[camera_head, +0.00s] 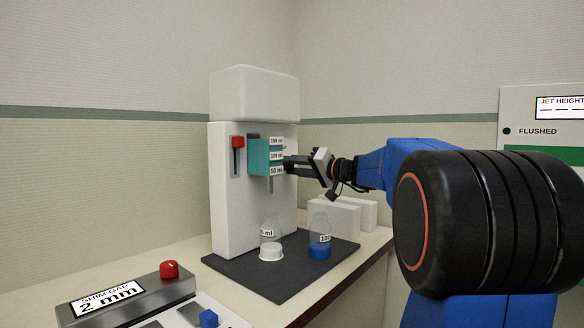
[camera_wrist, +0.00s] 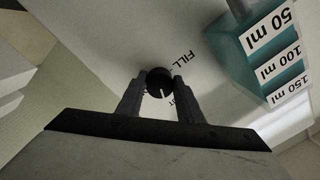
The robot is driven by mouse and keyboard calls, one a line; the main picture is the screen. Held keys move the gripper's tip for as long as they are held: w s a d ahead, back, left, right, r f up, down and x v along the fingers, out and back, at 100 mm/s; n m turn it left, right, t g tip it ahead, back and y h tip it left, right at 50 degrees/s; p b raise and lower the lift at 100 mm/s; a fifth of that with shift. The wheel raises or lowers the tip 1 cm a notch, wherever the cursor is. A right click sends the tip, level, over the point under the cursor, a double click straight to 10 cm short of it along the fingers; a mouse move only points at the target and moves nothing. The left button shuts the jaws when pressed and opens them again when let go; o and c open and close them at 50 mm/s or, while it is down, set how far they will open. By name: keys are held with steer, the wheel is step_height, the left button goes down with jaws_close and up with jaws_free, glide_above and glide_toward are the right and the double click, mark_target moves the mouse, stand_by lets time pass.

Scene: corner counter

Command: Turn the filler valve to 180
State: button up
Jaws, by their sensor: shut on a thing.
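The filler valve is a dark round knob (camera_wrist: 160,82) with a pale pointer line, on the white machine face beside printed "FILL" lettering. My gripper (camera_wrist: 158,84) is shut on the knob, one finger on each side. The pointer line runs toward the lower right in the wrist view; its angle on a scale cannot be read. In the head view my gripper (camera_head: 287,165) reaches from the right to the machine (camera_head: 225,195), just right of the teal block (camera_head: 258,157). The knob is hidden there.
The teal block, labelled 50, 100 and 150 ml, is close by in the wrist view (camera_wrist: 233,60). A red lever (camera_head: 238,142) is left of it. A white-based bottle (camera_head: 271,252) and a blue-based bottle (camera_head: 319,251) stand below on the dark mat (camera_head: 285,285).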

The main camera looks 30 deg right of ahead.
steer(key=m, duration=1.3)
steer(key=shift+r+m+t, duration=0.1)
steer(key=shift+m+t, duration=0.2)
steer(key=shift+m, duration=0.3)
steer(key=o, duration=1.1)
steer(key=shift+c, duration=0.2)
steer(key=shift+s, duration=0.1)
steer(key=r+v, duration=0.1)
steer(key=v, duration=1.6)
steer(key=shift+s+a+f, duration=0.15)
steer(key=shift+s+f, duration=0.1)
steer(key=shift+f, duration=0.2)
